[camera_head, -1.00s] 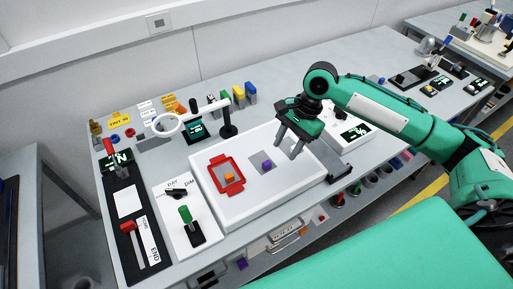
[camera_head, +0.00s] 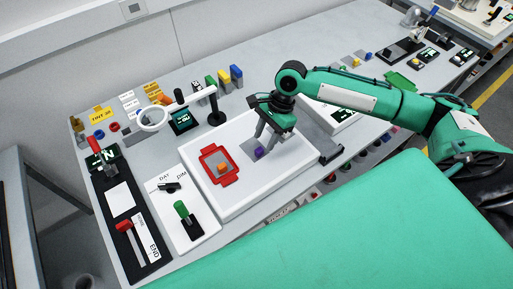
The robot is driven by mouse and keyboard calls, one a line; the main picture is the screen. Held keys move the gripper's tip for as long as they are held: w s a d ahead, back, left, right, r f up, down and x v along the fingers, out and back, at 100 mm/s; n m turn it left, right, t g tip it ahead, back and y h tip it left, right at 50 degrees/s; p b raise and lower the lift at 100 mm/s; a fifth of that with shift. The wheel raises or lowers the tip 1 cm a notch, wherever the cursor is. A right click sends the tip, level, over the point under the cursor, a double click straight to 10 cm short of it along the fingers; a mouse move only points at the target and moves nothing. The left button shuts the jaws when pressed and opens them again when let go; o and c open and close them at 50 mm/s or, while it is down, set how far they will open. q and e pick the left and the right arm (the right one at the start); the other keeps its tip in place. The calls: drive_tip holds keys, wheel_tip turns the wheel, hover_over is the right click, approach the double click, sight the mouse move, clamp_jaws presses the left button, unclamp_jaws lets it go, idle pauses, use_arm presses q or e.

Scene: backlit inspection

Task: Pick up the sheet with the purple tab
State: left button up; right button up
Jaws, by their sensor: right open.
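The purple tab (camera_head: 259,152) stands on a small grey sheet (camera_head: 248,147) that lies on the white light panel (camera_head: 225,205). My right gripper (camera_head: 267,145) is over the panel with its fingers pointing down, apart, close above and beside the purple tab. The arm and fingers hide part of the sheet. I cannot tell whether a finger touches the tab. My left gripper is not in view.
A white ring magnifier (camera_head: 153,117) on a stand is behind the panel. A green-handled switch (camera_head: 181,209) and a red-handled slider (camera_head: 124,226) are at the left. Several coloured blocks (camera_head: 223,79) stand at the back.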

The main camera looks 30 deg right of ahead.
sight(261, 148)
drive_tip(key=x, duration=0.3)
drive_tip(key=shift+f+p, duration=0.25)
drive_tip(key=shift+p, duration=0.15)
drive_tip(key=shift+a+f, duration=0.1)
drive_tip(key=shift+f, duration=0.05)
clamp_jaws()
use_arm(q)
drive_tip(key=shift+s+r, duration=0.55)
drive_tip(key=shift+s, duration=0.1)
